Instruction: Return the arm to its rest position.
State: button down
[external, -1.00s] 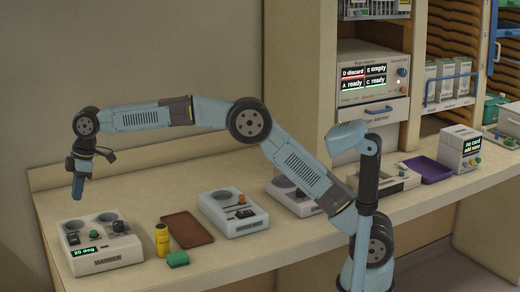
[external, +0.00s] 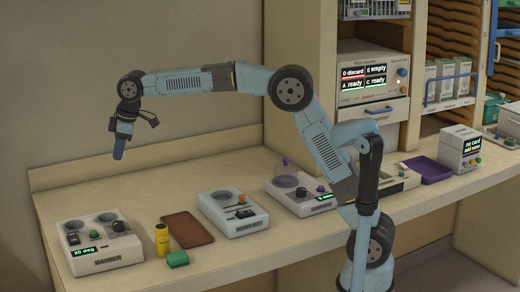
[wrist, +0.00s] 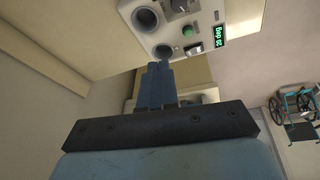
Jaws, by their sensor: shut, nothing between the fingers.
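My arm, blue with black joints, reaches left over the counter from the lower right in the external view. My gripper (external: 119,153) hangs pointing down, well above the counter and clear of everything on it. It is to the right of and above the warmer (external: 98,245). In the wrist view my gripper (wrist: 158,68) shows its two blue fingers together with nothing between them. The warmer (wrist: 170,50) shows beyond the fingertips in the wrist view, with a green "20 deg" display.
Another device (external: 285,192) is partly under my arm. A cabinet panel (external: 374,75) and purple tray (external: 428,168) are right. Space above the left counter is free.

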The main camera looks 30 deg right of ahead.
jog(key=s+d+r+m+t+h, duration=0.1)
jog(key=s+d+r+m, duration=0.1)
jog(key=d, duration=1)
jog(key=s+d+r+m+t, duration=0.1)
jog(key=d+r+m, duration=0.15)
jog(key=d, duration=1.05)
jog(key=s+d+r+m+t+h, duration=0.1)
jog(key=s+d+m, duration=0.15)
jog(key=d, duration=0.95)
jog(key=s+d+f+m, duration=0.4)
jog(key=s+d+f, duration=0.1)
jog(key=s+d, duration=0.4)
jog(key=s+d+f+m+h, duration=0.1)
jog(key=s+d+f+m, duration=0.3)
jog(key=s+d, duration=0.6)
notch_tip(320, 180, down, 2)
jog(key=shift+d+t, duration=0.4)
jog(key=shift+d, duration=0.8)
